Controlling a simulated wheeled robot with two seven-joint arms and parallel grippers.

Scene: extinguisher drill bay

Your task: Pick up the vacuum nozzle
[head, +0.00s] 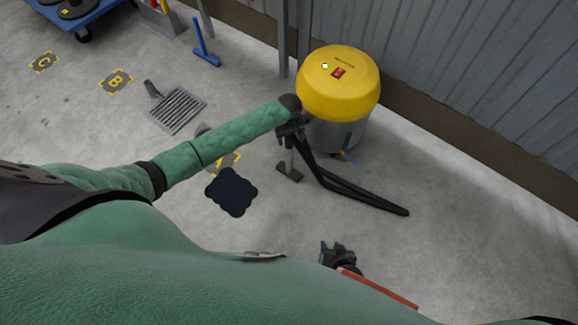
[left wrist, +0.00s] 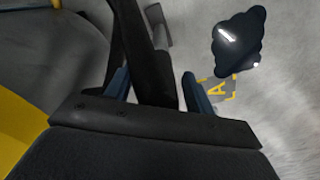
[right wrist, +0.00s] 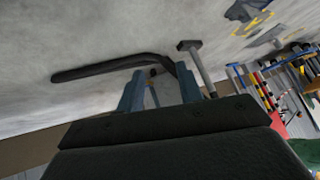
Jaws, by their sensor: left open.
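The vacuum nozzle, a grey tube with a flat dark foot (head: 288,173), stands below my left gripper (head: 291,124) beside the yellow-lidded vacuum (head: 338,85). A black hose (head: 365,195) runs from there along the floor. In the left wrist view my left gripper (left wrist: 157,92) is open, with a black tube (left wrist: 150,55) between its fingers; I cannot tell whether they touch it. The nozzle foot (left wrist: 158,24) shows beyond. My right gripper (head: 338,254) is low at the front; in the right wrist view its fingers (right wrist: 158,92) are apart and empty, with the nozzle (right wrist: 199,68) farther off.
A dark glossy puddle-like patch (head: 231,192) lies on the floor left of the nozzle, near a yellow marking. A corrugated wall (head: 470,90) closes the right side. Floor at right front is clear.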

